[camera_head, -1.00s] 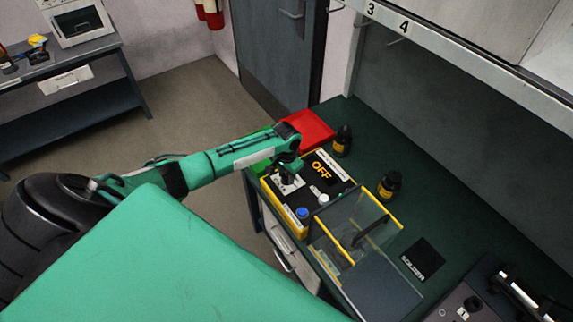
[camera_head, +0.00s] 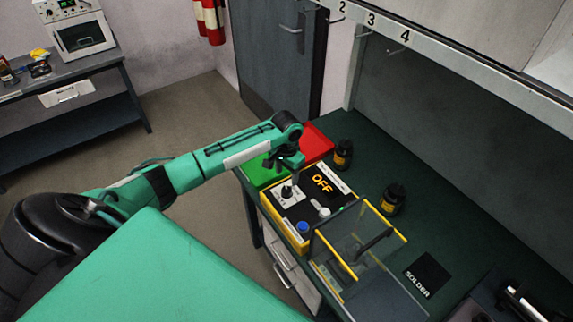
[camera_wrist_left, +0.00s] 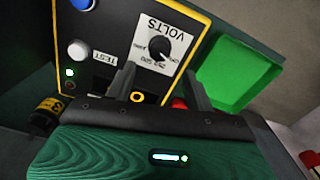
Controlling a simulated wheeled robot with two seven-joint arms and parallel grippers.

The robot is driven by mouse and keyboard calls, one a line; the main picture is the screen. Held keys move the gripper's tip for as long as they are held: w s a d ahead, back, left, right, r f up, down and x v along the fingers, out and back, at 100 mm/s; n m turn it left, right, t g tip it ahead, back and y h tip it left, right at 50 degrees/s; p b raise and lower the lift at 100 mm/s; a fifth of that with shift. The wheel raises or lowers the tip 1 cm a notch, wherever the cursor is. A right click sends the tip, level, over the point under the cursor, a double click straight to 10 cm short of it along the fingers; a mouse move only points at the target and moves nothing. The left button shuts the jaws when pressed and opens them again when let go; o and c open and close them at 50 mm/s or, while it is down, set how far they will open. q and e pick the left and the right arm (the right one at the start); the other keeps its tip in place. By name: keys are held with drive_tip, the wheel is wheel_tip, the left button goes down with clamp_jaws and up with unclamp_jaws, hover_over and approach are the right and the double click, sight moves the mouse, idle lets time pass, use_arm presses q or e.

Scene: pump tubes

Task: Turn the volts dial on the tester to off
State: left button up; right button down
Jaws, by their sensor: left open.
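The knob's exact pointing is too small to tell. My left gripper (camera_wrist_left: 160,88) is open and empty, its two fingers apart from the dial and pointing toward it. In the head view it hangs above the tester's back left part. My right gripper is not in view.
Green (camera_head: 263,172) and red (camera_head: 318,143) trays lie behind the tester. A clear yellow-edged guard (camera_head: 358,245) stands in front of it. Dark bottles (camera_head: 392,200) stand to the right. A blue button (camera_head: 303,227) and a white knob (camera_head: 324,213) sit on the tester.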

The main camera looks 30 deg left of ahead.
use_arm(q)
wheel_tip(320, 180, up, 6)
drive_tip(key=shift+f+b, duration=0.15)
drive_tip(key=shift+b, duration=0.45)
